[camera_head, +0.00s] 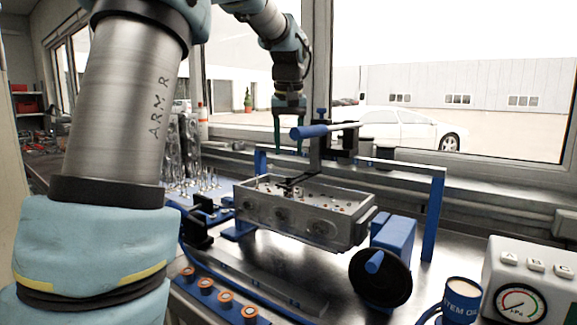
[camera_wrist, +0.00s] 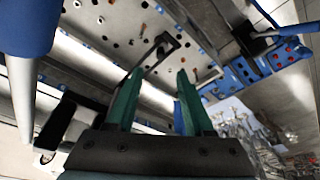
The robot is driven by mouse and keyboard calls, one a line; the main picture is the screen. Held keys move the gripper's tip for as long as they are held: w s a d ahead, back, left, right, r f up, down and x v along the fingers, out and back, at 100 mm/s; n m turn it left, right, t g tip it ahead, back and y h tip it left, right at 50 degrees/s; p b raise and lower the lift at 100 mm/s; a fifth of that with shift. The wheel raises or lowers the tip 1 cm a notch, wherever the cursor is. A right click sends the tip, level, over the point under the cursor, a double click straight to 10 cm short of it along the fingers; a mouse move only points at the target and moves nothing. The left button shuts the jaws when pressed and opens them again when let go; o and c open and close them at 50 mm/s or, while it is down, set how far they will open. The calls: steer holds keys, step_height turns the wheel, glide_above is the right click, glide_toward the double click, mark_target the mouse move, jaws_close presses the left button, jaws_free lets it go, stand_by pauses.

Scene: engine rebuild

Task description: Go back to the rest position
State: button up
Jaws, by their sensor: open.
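My gripper (camera_head: 289,140) hangs above and behind the left part of the metal cylinder head (camera_head: 300,222) in the head view. Its two green fingers point down and stand apart with nothing between them. In the wrist view the open gripper (camera_wrist: 156,90) shows both green fingertips, with the cylinder head's drilled face (camera_wrist: 110,22) beyond them. The cylinder head sits in a blue fixture (camera_head: 436,215) on the bench. A clamp tool with a blue handle (camera_head: 310,131) stands over the head, close to the right of my gripper.
A black handwheel (camera_head: 380,277) is at the fixture's front right. A pressure gauge box (camera_head: 530,285) and a labelled can (camera_head: 461,298) stand at the right. A blue strip with several rings (camera_head: 207,287) lies in front. Valves (camera_head: 205,180) stand at the left. Windows are behind.

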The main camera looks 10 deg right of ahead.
steer(key=s+a+f+g, duration=0.1)
steer(key=s+a+f, duration=1.8)
steer(key=f, duration=0.4)
steer(key=shift+s+a+f+n+g, duration=0.3)
steer(key=shift+s+a+n, duration=0.1)
steer(key=shift+a, duration=0.35)
